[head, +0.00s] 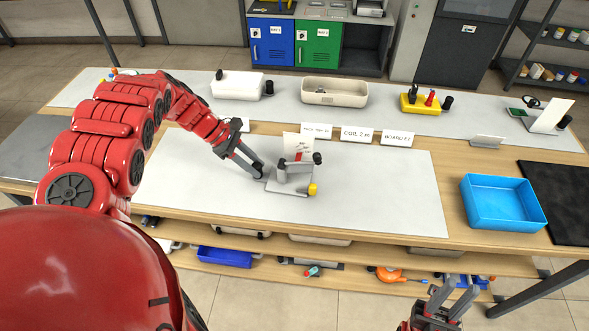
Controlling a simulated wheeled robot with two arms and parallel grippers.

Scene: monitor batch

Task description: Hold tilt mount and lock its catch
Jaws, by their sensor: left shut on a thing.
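The tilt mount (290,187) is a small grey plate with upright parts, black knobs and a yellow knob at its right front corner. It stands on the light grey mat (380,200) in the middle of the workbench. A small red part (299,156) shows near its top; I cannot tell whether this is the catch. My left gripper (260,172) reaches in from the left and is shut on the left side of the tilt mount. My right gripper (446,302) is low at the bottom right, in front of the bench and away from the mount, with its fingers apart and empty.
A blue tray (503,229) and a black mat (562,195) lie on the right of the bench. Label cards (357,134) stand behind the mount. A beige bin (335,100) and a yellow holder (424,106) sit further back. A lower shelf holds a blue bin (225,257). The mat's right half is clear.

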